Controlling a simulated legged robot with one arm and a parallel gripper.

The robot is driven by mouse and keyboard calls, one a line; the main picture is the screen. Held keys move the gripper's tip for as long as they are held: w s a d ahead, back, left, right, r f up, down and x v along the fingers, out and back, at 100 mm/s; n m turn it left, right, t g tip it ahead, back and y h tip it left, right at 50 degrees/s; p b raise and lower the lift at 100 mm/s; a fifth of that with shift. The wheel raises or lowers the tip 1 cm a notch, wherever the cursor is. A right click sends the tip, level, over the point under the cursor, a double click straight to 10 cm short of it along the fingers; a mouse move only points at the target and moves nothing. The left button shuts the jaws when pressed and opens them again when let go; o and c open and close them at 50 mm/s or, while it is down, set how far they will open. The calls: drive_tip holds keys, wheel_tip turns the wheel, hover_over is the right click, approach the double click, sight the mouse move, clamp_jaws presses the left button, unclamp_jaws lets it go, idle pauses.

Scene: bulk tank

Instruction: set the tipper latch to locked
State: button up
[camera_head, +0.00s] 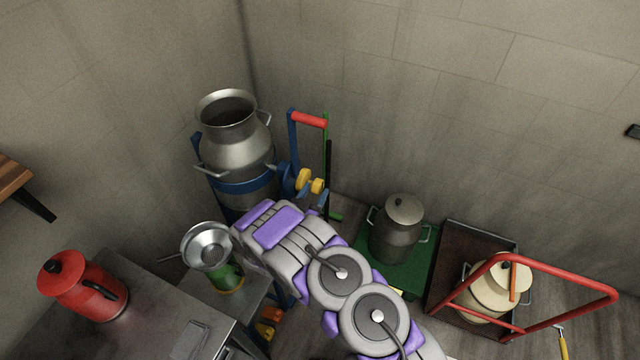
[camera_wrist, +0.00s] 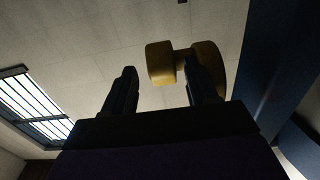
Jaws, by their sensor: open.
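The tipper is a blue frame (camera_head: 292,140) with a red-topped handle (camera_head: 309,120), cradling a steel milk can (camera_head: 236,148) upright in a blue band. A yellow two-lobed knob (camera_head: 310,182) on its right side looks like the latch; whether it is locked I cannot tell. In the wrist view the yellow knob (camera_wrist: 160,63) lies at the upper right, beyond my gripper (camera_wrist: 163,82). The gripper is open and empty; its right finger overlaps the knob, its left finger is clear of it. Contact is not clear.
A metal table (camera_head: 135,325) bears a red jug (camera_head: 82,285). A strainer funnel (camera_head: 208,247) stands left of my arm. A grey lidded can (camera_head: 394,235) on a green platform (camera_head: 372,272) and a red-handled trolley (camera_head: 560,272) with a cream can (camera_head: 490,292) stand right.

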sight(319, 182)
drive_tip(key=x, duration=0.4)
drive_tip(key=shift+a+f+b, duration=0.15)
drive_tip(key=shift+b, duration=0.25)
drive_tip(key=shift+w+a, duration=0.1)
drive_tip(key=shift+w, duration=0.5)
drive_tip(key=shift+d, duration=0.2)
drive_tip(key=shift+c, duration=0.2)
drive_tip(key=shift+d, duration=0.1)
drive_tip(key=shift+c, duration=0.8)
drive_tip(key=c, duration=0.8)
